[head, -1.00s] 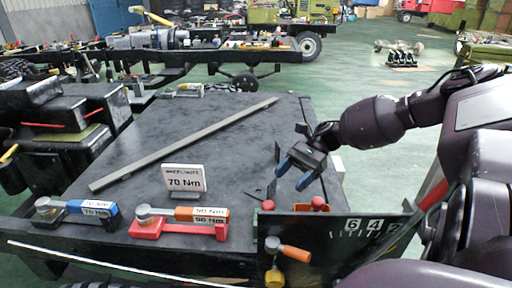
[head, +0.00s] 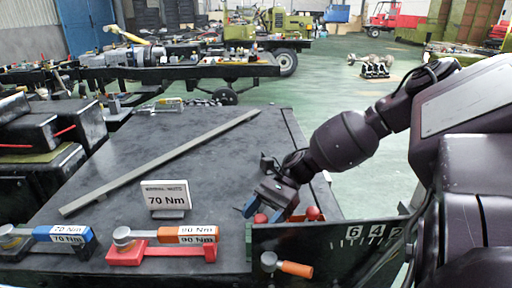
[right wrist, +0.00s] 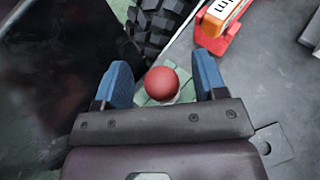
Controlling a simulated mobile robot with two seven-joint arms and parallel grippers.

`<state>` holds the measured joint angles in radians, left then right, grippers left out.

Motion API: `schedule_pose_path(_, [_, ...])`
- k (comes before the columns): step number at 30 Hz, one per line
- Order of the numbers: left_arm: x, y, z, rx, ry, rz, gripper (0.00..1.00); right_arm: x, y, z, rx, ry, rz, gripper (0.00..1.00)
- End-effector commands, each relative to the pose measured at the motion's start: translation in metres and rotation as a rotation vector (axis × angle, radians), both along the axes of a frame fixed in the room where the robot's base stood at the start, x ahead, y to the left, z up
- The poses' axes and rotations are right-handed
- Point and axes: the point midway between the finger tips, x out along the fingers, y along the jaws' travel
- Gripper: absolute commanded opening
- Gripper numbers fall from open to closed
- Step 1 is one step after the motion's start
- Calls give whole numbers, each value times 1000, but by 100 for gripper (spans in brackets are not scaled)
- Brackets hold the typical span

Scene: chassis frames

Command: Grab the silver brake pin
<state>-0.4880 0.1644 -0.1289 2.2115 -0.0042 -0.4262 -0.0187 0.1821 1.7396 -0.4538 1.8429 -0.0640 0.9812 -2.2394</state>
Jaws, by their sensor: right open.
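My right gripper (head: 263,210) is open, its two blue fingers pointing down at the near right edge of the dark table. In the right wrist view its fingers (right wrist: 163,78) stand on either side of a red ball knob (right wrist: 162,84), apart from it. A pale piece shows just under this knob; I cannot tell whether it is the silver brake pin. In the head view a red knob (head: 261,219) shows between the fingertips, and a second red knob (head: 313,213) stands to the right. No plainly silver pin can be made out. My left gripper is out of view.
A dark upright plate (head: 320,250) with white numbers stands in front of the knobs. An orange-handled tool (head: 292,268) hangs on it.

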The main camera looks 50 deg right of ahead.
Motion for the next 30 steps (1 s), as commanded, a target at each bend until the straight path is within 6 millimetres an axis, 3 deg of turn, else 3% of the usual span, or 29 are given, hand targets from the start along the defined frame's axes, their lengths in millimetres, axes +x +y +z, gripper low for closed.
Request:
schedule_pose_path(4, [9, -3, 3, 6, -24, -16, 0, 1, 14, -10, 0, 7, 0, 65])
schedule_pose_path(13, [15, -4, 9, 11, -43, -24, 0, 2, 17, -7, -1, 0, -1, 65])
schedule_pose_path(24, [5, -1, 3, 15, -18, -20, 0, 2, 17, -7, -1, 1, -1, 8])
schedule_pose_path(30, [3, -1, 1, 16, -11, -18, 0, 2, 17, -7, 0, 0, -1, 8])
